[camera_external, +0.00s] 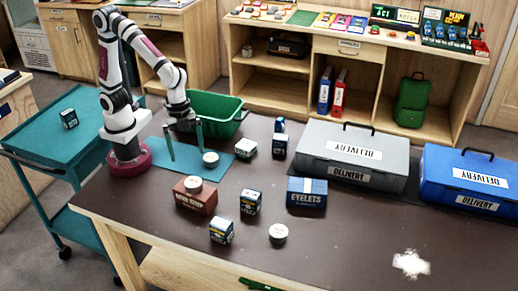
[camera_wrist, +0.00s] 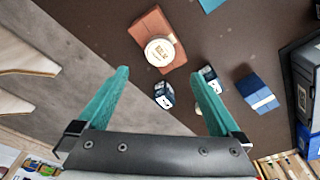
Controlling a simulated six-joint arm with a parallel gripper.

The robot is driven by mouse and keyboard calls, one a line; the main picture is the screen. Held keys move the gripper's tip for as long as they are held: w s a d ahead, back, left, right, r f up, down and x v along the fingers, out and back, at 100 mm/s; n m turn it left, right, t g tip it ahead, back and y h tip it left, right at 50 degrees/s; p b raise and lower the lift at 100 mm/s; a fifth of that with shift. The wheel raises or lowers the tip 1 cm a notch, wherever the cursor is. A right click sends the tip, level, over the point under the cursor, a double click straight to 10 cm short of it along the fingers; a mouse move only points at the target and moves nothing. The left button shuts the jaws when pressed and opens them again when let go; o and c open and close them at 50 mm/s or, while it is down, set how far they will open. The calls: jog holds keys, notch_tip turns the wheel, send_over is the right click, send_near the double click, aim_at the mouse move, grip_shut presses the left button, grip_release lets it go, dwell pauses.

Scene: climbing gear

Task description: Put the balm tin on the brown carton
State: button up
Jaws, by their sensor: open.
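The brown carton (camera_external: 195,201) stands on the dark table, and a round pale tin (camera_external: 193,184) rests on its top. In the wrist view the carton (camera_wrist: 152,24) and this tin (camera_wrist: 160,52) show ahead of the fingertips. Another round tin (camera_external: 210,159) lies on the teal mat, and a third (camera_external: 278,233) lies on the bare table. The labels are too small to tell which is the balm tin. My gripper (camera_external: 186,143) is open and empty, its fingers pointing down over the mat, left of the mat's tin. Its teal fingers (camera_wrist: 159,73) stand wide apart.
Small dark-blue boxes (camera_external: 250,202) (camera_external: 221,230) and the blue eyelets box (camera_external: 307,193) stand around the carton. A green bin (camera_external: 215,114) is behind my gripper. Grey (camera_external: 350,157) and blue (camera_external: 465,179) delivery cases fill the right rear. The front right of the table is mostly clear.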

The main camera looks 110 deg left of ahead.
jog(key=s+a+r+n+y, duration=0.1)
jog(key=s+a, duration=0.5)
jog(key=s, duration=0.4)
jog(key=s+a+r+n+g+y, duration=0.1)
jog(key=s+a, duration=0.4)
jog(key=s, duration=0.5)
jog(key=shift+a+r+n+g+y, duration=0.35)
jog(key=shift+n+y, duration=0.15)
jog(key=shift+n, duration=0.2)
